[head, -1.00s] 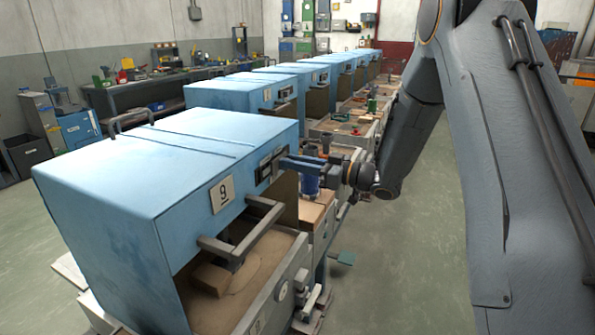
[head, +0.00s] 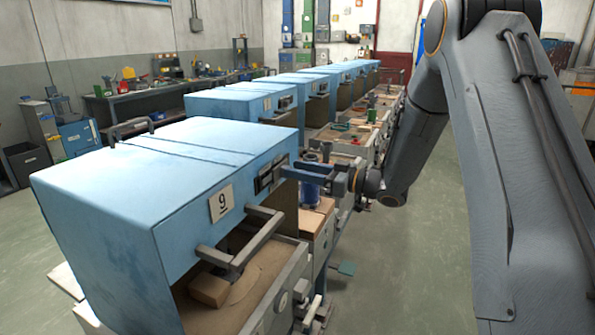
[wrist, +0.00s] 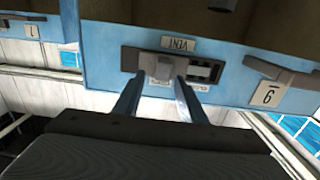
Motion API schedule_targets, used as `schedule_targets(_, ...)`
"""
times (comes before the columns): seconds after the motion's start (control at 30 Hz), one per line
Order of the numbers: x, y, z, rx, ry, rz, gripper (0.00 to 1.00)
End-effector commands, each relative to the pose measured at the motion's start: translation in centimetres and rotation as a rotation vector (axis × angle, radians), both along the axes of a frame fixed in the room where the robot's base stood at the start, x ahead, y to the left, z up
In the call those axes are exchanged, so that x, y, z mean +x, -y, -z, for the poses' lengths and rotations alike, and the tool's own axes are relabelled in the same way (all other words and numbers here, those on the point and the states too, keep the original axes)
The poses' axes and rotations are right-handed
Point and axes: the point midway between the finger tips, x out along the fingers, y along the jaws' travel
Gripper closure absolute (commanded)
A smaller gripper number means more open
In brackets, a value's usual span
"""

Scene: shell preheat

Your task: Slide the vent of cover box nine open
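Cover box nine (head: 130,200) is the nearest blue box in the head view, with a "9" plate and a grey front handle. Its vent (head: 268,178) is a dark slotted plate on the front panel. In the wrist view, which shows the box upside down, the vent plate (wrist: 130,60) carries a light grey slider block (wrist: 166,68) beside partly uncovered dark slots (wrist: 204,71) and a "VENT" label (wrist: 180,44). My gripper (wrist: 161,80) has its two blue fingers apart, tips at either side of the slider block. Whether they touch it cannot be told.
The box's grey handle (head: 245,240) juts out left of my gripper in the head view. A sand-filled tray (head: 240,295) lies beneath it. More blue boxes (head: 240,101) stand in a row behind. Open floor (head: 430,240) lies to the right.

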Motion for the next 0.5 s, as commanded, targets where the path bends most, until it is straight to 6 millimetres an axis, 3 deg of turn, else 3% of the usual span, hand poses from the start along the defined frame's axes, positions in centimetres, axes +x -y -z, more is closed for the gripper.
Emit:
schedule_targets(0.3, -2.4, 4.6, 0.1, 0.0, 0.002, 0.003, 0.62)
schedule_targets(0.5, -3.2, 5.9, 0.0, 0.0, 0.001, 0.003, 0.62)
